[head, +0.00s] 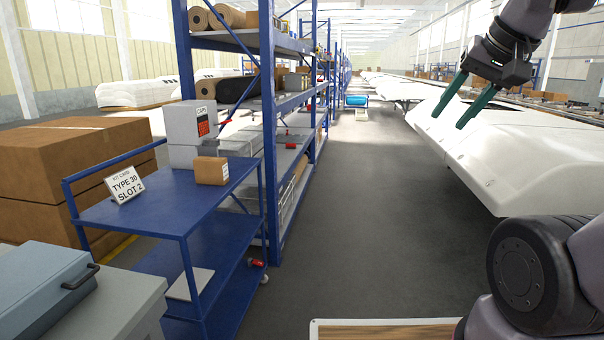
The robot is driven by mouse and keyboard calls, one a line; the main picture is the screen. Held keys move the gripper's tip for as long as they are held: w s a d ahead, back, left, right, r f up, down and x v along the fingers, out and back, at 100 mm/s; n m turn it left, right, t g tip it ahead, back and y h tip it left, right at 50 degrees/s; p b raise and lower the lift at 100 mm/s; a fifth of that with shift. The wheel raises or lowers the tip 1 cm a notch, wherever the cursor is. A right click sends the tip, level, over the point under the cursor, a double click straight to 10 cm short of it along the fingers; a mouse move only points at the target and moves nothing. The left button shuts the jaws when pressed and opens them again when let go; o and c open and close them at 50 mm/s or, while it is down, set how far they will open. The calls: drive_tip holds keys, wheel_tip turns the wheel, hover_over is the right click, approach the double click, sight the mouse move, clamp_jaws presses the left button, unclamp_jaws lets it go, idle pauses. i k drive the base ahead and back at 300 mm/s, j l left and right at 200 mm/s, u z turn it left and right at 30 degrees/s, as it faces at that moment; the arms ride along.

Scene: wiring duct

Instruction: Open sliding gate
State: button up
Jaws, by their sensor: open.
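My gripper (449,120) is at the upper right of the head view, with two green fingers spread apart and pointing down and to the left. Nothing shows between the fingers. It appears in front of a large white moulded panel (512,150), and I cannot tell the distance between them. I cannot make out a sliding gate in this view.
A blue cart (128,213) on the left carries a sign (125,184), a grey box (187,124) and a small carton (211,170). Blue shelving (272,150) stands behind it. A grey-blue case (40,290) is at lower left. The aisle floor (370,230) is clear.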

sight(281, 28)
drive_tip(key=i, duration=2)
drive_tip(key=i+l, duration=0.1)
drive_tip(key=i, duration=1.9)
drive_tip(key=j+u, duration=0.05)
drive_tip(key=j, duration=0.05)
